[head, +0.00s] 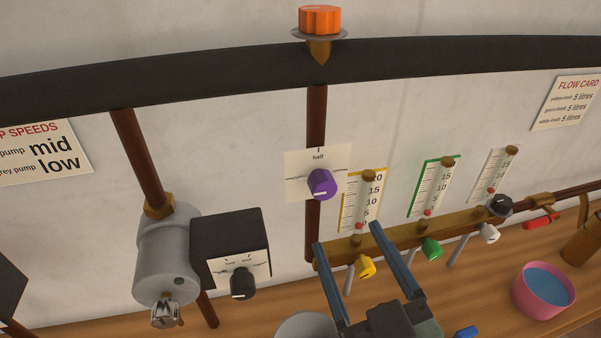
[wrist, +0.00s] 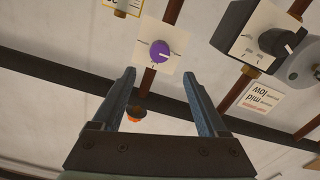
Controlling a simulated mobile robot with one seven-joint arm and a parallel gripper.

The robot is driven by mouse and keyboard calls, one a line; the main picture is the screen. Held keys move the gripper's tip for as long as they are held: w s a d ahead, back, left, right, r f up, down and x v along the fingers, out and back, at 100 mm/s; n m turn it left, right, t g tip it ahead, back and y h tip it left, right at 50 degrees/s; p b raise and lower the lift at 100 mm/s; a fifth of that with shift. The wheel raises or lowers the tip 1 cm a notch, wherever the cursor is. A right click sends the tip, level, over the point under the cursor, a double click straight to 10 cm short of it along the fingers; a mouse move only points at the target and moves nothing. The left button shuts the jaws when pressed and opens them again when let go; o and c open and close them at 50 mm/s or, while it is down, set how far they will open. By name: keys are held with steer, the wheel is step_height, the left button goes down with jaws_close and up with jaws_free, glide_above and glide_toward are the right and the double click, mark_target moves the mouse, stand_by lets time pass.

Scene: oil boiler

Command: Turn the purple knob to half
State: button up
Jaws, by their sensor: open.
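The purple knob (head: 322,184) sits on a pale square plate (head: 300,160) marked "half" at its top, fixed on a brown vertical pipe on the wall. A light pointer line on the knob runs toward the left in the head view, not toward the "half" mark. The knob also shows in the wrist view (wrist: 160,51), beyond the fingertips. My gripper (head: 347,236) is open and empty, below the knob in the head view and apart from it. Its two blue fingers show in the wrist view (wrist: 160,75).
Yellow (head: 366,267), green (head: 431,248) and white (head: 489,234) knobs sit under gauges at the right. A grey pump (head: 168,255) and a black box (head: 228,236) with a dark knob stand left. An orange knob (head: 320,19) is above. A pink bowl (head: 522,298) stands on the wooden counter.

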mark_target(325, 191)
steer(key=p+x, duration=0.4)
steer(key=x, duration=0.6)
steer(key=shift+w+r, duration=0.15)
steer(key=shift+w, duration=0.15)
steer(key=shift+w+a, duration=0.25)
steer(key=shift+w, duration=0.3)
jaws_close()
